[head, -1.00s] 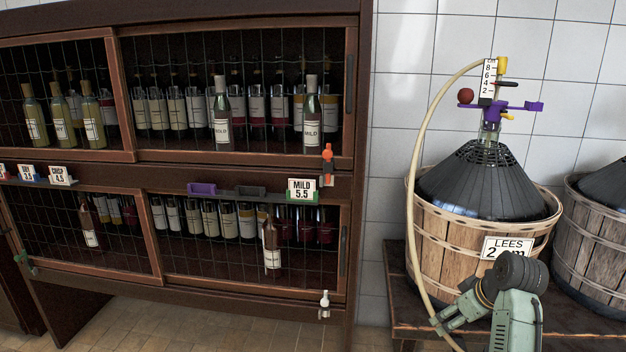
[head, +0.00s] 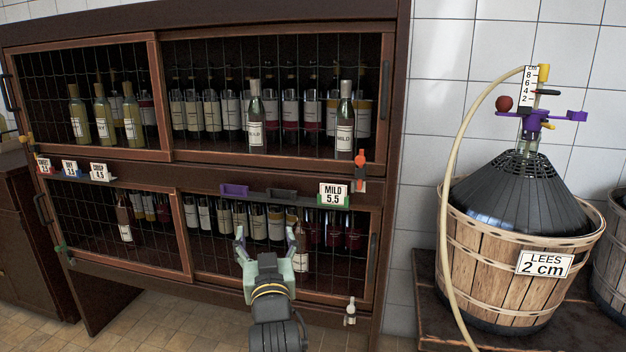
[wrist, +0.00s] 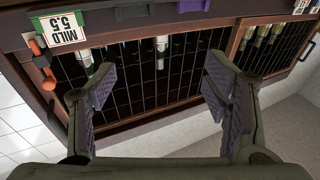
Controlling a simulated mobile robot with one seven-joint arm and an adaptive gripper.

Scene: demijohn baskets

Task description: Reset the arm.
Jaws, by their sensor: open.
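My gripper (head: 268,240) is open and empty, in front of the lower right section of the bottle cabinet (head: 270,178). In the head view its two fingers point up and away, overlapping part of the lower bottle row. In the wrist view my gripper (wrist: 160,95) shows both fingers spread wide, with the cabinet's mesh front behind the gap and nothing between them. Whether the fingers touch the mesh I cannot tell, but a gap appears in the wrist view.
A wicker-slatted basket (head: 505,270) with a demijohn, hose and LEES 2 cm sign (head: 544,263) stands on a bench at right. The MILD 5.5 sign (head: 333,195) and a purple holder (head: 234,190) sit on the cabinet's middle ledge. Tiled floor (head: 160,325) is open below.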

